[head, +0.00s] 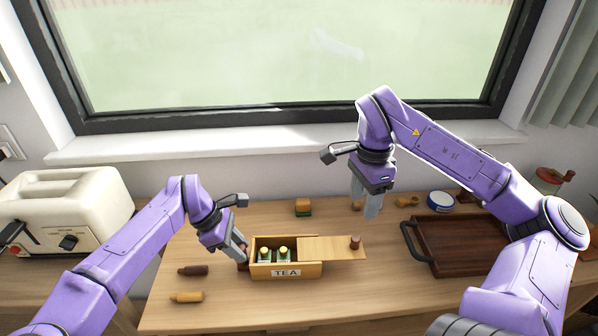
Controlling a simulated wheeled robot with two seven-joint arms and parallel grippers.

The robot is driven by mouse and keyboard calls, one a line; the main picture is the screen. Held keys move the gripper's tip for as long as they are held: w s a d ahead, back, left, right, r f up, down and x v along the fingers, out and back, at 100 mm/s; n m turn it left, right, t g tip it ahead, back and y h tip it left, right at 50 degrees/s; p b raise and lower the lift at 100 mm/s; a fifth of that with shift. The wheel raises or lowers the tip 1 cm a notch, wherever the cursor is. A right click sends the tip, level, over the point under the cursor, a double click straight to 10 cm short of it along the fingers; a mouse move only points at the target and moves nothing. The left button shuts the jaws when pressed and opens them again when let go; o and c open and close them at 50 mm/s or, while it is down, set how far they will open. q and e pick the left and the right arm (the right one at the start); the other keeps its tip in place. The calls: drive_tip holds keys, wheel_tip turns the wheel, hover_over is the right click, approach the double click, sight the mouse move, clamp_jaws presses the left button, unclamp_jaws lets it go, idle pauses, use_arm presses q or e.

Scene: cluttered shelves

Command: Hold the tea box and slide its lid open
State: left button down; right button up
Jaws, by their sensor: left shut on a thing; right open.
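The wooden tea box (312,270) with a "TEA" label stands on the table in the middle of the head view. Its lid (328,247) is slid to the right and juts past the box's right end, with a dark knob (355,242) near its right end. The left part of the box is uncovered and shows two small green and white items (274,255) inside. My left gripper (243,257) is shut on the box's left end. My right gripper (366,205) is open and empty, above and behind the lid, apart from it.
A brown tray (455,262) with a dark handle lies on the right. A cream toaster (70,215) stands at the left. Two small bottle-like things (192,271) lie left of the box. A small stacked block (303,208) stands behind it. A blue and white tin (440,201) is at the back right.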

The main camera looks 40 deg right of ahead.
idle(0.3)
use_arm(q)
drive_tip(key=c, duration=0.7)
unclamp_jaws()
drive_tip(key=shift+c, duration=0.2)
